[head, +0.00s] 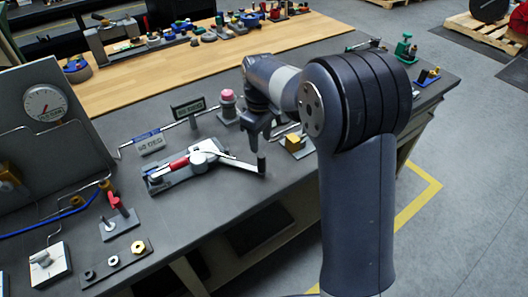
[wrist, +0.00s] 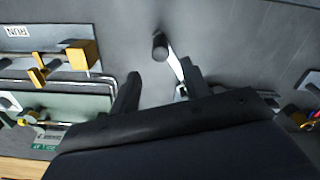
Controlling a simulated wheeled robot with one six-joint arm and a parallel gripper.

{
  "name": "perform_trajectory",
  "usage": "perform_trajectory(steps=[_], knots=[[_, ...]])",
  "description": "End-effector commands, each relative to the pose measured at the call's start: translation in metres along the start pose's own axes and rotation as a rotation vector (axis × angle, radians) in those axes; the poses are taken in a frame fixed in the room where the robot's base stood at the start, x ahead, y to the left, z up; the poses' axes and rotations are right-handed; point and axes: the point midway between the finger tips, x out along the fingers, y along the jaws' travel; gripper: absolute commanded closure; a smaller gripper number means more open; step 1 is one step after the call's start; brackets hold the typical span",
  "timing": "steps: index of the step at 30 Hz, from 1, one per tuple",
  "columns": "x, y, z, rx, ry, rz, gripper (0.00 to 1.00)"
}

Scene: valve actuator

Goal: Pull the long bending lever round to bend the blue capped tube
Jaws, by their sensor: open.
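The bender (head: 175,178) sits on the dark bench top, with a red grip (head: 180,163) on its body. Its long pale lever (head: 235,162) reaches right and ends in an upright dark handle (head: 261,163). In the wrist view the handle (wrist: 160,46) shows end-on, just beyond my fingertips, with part of the pale lever (wrist: 175,66) beside the right finger. My gripper (head: 259,140) points down near the handle. Its fingers (wrist: 160,68) are apart with nothing between them. I cannot clearly make out the blue capped tube in the bender.
A yellow block fixture (head: 293,145) is right of my gripper. A red-handled valve (head: 118,205) stands at left. The bench top in front of the lever is clear.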

Motion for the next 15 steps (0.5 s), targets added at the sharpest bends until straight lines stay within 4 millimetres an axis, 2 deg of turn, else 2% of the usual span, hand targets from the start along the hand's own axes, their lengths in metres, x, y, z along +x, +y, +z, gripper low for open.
perform_trajectory(steps=[5, 15], knots=[[0.022, -0.001, 0.001, 0.0, -0.004, -0.003, 0.55], [0.084, 0.0, 0.001, 0.002, -0.002, -0.002, 0.55]])
